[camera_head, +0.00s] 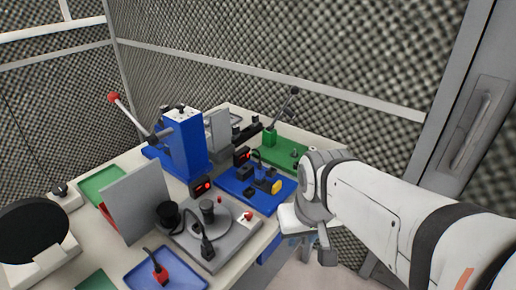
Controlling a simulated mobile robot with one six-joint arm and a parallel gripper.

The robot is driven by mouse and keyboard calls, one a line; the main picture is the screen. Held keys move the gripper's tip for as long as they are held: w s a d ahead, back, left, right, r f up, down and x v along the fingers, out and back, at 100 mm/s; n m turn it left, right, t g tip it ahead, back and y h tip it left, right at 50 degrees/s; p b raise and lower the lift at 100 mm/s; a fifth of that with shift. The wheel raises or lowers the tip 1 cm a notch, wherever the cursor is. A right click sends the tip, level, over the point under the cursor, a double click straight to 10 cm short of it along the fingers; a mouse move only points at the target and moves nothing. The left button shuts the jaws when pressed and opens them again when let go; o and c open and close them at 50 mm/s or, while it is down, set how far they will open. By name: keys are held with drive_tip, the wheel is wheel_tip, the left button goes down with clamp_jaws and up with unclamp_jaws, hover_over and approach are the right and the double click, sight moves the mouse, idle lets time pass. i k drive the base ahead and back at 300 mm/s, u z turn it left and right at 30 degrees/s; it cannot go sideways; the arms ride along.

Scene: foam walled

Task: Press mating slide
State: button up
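Which part is the mating slide I cannot tell for sure. A blue fixture plate (237,195) sits near the right edge of the table, with small black blocks, a cable and a yellow knob (277,187) on it. The knob is at the plate's right end. My gripper (322,250) hangs in the air at the right of the table, in front of and to the right of the blue plate, apart from it. One dark finger points down; the other is not clear, so its opening cannot be told. I see nothing held in it.
A blue press (184,140) with a red-tipped lever (113,97) stands at the back left. A green lever fixture (284,152) is behind the blue plate. Foam walls close the back.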

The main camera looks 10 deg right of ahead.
sight(266, 185)
drive_tip(key=u, duration=1.1)
drive_tip(key=k, duration=1.3)
drive_tip(key=z, duration=0.55)
drive_tip(key=i, duration=1)
drive_tip(key=z, duration=0.1)
